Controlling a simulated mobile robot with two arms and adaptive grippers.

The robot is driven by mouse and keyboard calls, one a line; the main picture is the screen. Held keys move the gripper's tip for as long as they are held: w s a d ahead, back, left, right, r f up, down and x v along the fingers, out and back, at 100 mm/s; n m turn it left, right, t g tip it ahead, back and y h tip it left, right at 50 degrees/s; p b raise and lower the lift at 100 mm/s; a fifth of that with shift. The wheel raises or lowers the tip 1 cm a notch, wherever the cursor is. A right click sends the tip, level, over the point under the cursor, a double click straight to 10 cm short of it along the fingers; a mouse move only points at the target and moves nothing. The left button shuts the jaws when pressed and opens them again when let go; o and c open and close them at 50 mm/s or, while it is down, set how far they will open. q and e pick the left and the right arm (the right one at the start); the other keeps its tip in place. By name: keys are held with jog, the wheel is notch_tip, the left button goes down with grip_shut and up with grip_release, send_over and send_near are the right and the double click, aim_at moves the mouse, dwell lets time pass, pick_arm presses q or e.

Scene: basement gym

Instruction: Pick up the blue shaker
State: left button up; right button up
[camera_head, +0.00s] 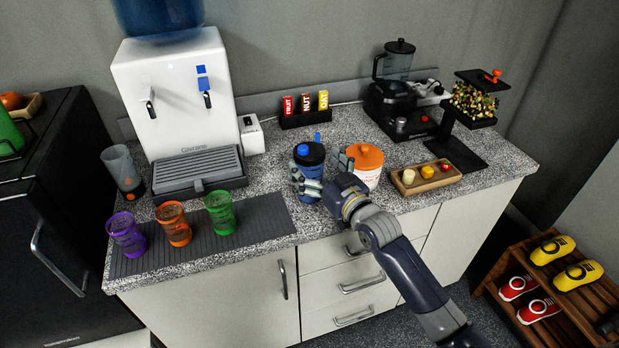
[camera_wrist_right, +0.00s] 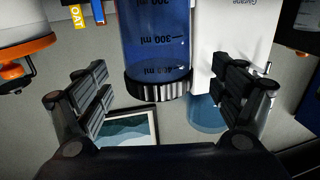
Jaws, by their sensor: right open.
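The blue shaker (camera_head: 309,155), with a dark lid and a bright blue cap, stands upright on the speckled counter. Its translucent blue body with ml marks and dark ribbed end shows in the right wrist view (camera_wrist_right: 157,48), between and beyond my finger pads. My right gripper (camera_head: 324,172) is open at the front of the shaker, one finger overlapping its lower front and the other between it and the orange-lidded tub. My fingers partly hide the shaker in the head view. I cannot tell whether they touch it. My left gripper is out of view.
The white orange-lidded tub (camera_head: 368,166) stands close on the right. A bar rack (camera_head: 306,118) stands behind; the water dispenser (camera_head: 178,100) and several coloured cups are left. The mat (camera_head: 262,215) has bare room.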

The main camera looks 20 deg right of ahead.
jog(key=x, duration=0.3)
jog(key=shift+w, duration=0.3)
jog(key=c, duration=2)
jog(key=shift+r, duration=0.1)
